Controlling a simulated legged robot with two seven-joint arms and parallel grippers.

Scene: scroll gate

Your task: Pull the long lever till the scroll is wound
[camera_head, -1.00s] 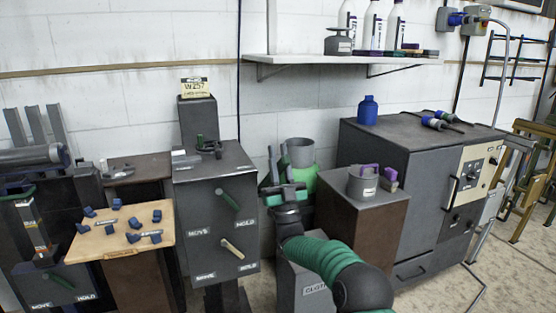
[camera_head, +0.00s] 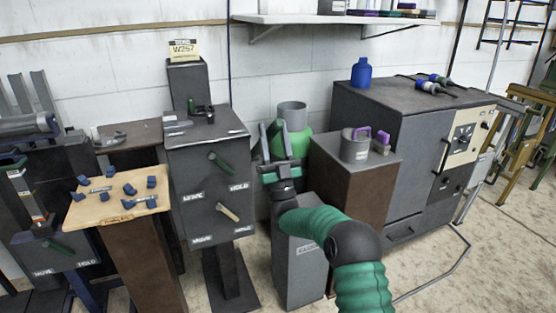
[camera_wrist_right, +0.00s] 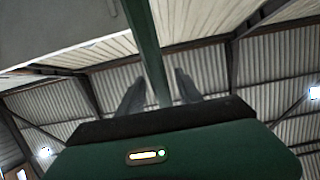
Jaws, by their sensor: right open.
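A dark grey cabinet with MOVE and HOLD labels has a green lever (camera_head: 222,163) and a cream lever (camera_head: 228,212) on its front, both slanting. Another green lever (camera_head: 60,248) is on a lower box at the left. I cannot tell which lever is the long one, and I cannot make out the scroll. My right gripper (camera_head: 272,132) is open, fingers up, to the right of the cabinet, apart from its levers. In the right wrist view a dark green bar (camera_wrist_right: 148,45) appears between the fingers (camera_wrist_right: 157,88); I cannot tell what it is. My left gripper is out of view.
A wooden board (camera_head: 118,205) with several blue pieces stands left of the cabinet. A brown pedestal (camera_head: 345,192) with a grey pot (camera_head: 355,147) and a large grey machine (camera_head: 385,125) stand to the right. A wall shelf (camera_head: 330,18) is above. Open floor shows at front right.

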